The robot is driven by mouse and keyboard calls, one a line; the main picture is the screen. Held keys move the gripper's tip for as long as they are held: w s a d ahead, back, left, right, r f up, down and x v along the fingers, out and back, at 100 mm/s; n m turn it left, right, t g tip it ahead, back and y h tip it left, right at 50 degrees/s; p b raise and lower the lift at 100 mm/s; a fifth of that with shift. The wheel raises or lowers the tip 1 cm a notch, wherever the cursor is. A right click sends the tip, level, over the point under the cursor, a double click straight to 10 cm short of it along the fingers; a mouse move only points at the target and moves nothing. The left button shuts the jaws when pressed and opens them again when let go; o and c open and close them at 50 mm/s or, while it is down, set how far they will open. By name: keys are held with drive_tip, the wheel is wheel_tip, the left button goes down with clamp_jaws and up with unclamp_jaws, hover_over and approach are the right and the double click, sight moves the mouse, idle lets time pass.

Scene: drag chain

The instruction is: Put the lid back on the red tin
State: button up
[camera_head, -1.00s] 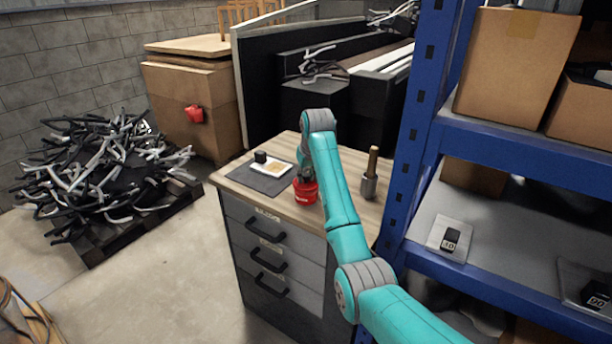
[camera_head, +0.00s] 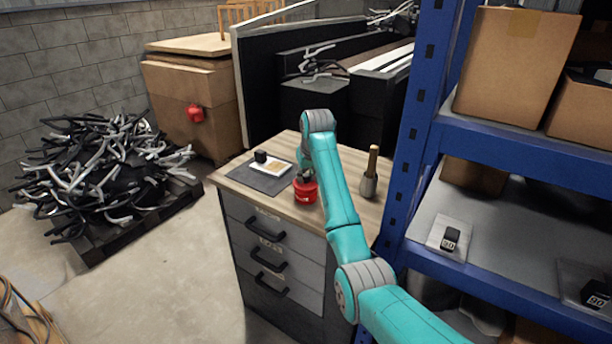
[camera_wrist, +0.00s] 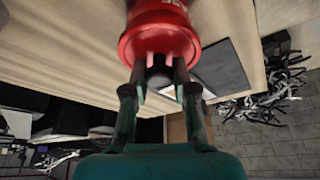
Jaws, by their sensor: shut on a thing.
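The red tin (camera_head: 305,195) stands on the wood-topped drawer cabinet (camera_head: 328,213), under the end of my arm. My gripper (camera_wrist: 160,88) points at it from above. In the wrist view, its two fingers are closed on a dark knob (camera_wrist: 158,75) in the middle of a round red lid (camera_wrist: 158,42). The red tin's body (camera_wrist: 155,6) with white lettering shows just beyond the lid, in line with it. The lid is on or very close to the tin's mouth; I cannot tell whether it is fully seated.
A dark mat (camera_head: 240,178) with a white card and small black block lies left of the tin. A metal cup with a wooden handle (camera_head: 370,176) stands to the right. A blue shelf post (camera_head: 415,120) rises close beside the cabinet's right side.

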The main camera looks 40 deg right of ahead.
idle(0.4)
drive_tip(key=o, duration=1.5)
drive_tip(key=shift+r, duration=3.5)
clamp_jaws()
drive_tip(key=shift+f, duration=2.55)
